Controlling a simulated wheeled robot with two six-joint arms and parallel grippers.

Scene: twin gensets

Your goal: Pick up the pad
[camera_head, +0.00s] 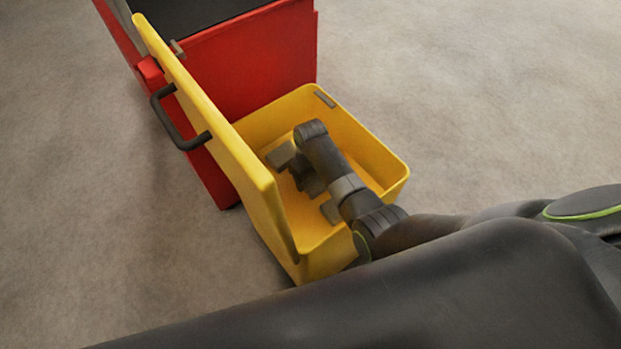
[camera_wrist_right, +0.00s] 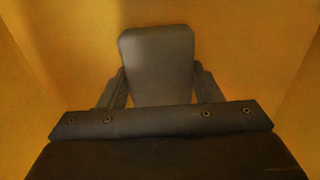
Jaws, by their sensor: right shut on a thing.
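The pad (camera_wrist_right: 157,58) is a grey block with rounded corners, seen in the right wrist view. My right gripper (camera_wrist_right: 160,86) is shut on it, one finger on each side, and the pad sticks out past the fingertips. In the head view my right gripper (camera_head: 306,180) is down inside a yellow bin (camera_head: 375,148), partly hidden by my wrist. Grey blocky parts show beside it there, and I cannot tell which is the pad. Whether the pad touches the bin floor is unclear. My left gripper is not in view.
A yellow panel (camera_head: 205,115) with a black handle (camera_head: 178,120) stands along the bin's left side. A red cabinet (camera_head: 265,55) stands behind the bin. The bin walls surround my right gripper. Bare floor (camera_head: 480,90) lies to the right.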

